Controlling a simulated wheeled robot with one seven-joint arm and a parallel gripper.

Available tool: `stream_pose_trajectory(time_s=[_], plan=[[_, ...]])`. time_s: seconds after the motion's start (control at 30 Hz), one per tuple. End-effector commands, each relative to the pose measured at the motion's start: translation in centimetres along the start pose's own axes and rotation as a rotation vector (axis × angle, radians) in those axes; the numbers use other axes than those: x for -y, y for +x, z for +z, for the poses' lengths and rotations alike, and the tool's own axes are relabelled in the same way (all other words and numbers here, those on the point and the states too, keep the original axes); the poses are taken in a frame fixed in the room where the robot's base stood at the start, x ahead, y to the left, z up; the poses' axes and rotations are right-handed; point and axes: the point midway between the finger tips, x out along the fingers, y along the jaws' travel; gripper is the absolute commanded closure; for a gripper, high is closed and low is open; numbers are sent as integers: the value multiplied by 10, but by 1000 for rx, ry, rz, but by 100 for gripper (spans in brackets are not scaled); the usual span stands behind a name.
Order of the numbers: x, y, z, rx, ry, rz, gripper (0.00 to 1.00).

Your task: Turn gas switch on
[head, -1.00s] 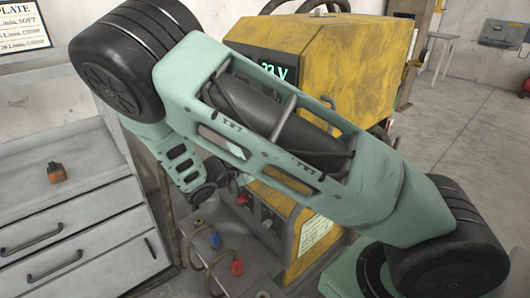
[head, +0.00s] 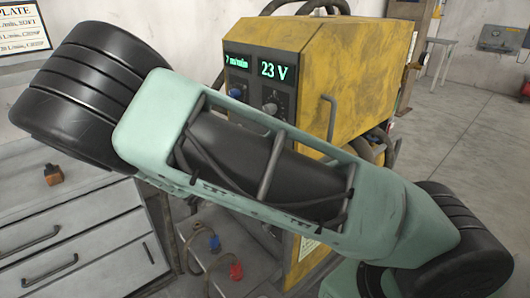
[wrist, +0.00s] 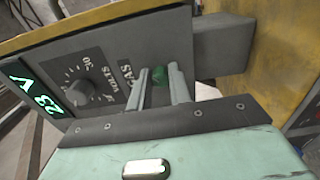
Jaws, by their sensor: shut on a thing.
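In the head view my arm covers the gripper, the switch and the lower part of the yellow welding machine's (head: 350,75) front.
The volts knob (wrist: 78,93) and the "23 V" display (wrist: 37,93) are beside the switch. A blue knob (head: 236,91) sits further left on the panel. Cables with a red connector (head: 236,270) hang below. A drawer cabinet (head: 100,240) stands at left.

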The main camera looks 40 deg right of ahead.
Motion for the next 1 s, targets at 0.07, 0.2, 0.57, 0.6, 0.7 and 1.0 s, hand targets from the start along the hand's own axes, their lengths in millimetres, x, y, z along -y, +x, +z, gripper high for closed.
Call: stream_pose_trajectory(time_s=[0.07, 0.2, 0.57, 0.6, 0.7, 1.0], plan=[[1, -1, 0, -3, 15, -2, 100], [1, -1, 0, -3, 30, -2, 100], [1, -1, 0, -2, 34, -2, 100], [1, -1, 0, -2, 34, -2, 78], [1, -1, 0, -2, 34, -2, 59], [1, -2, 0, -2, 34, -1, 59]])
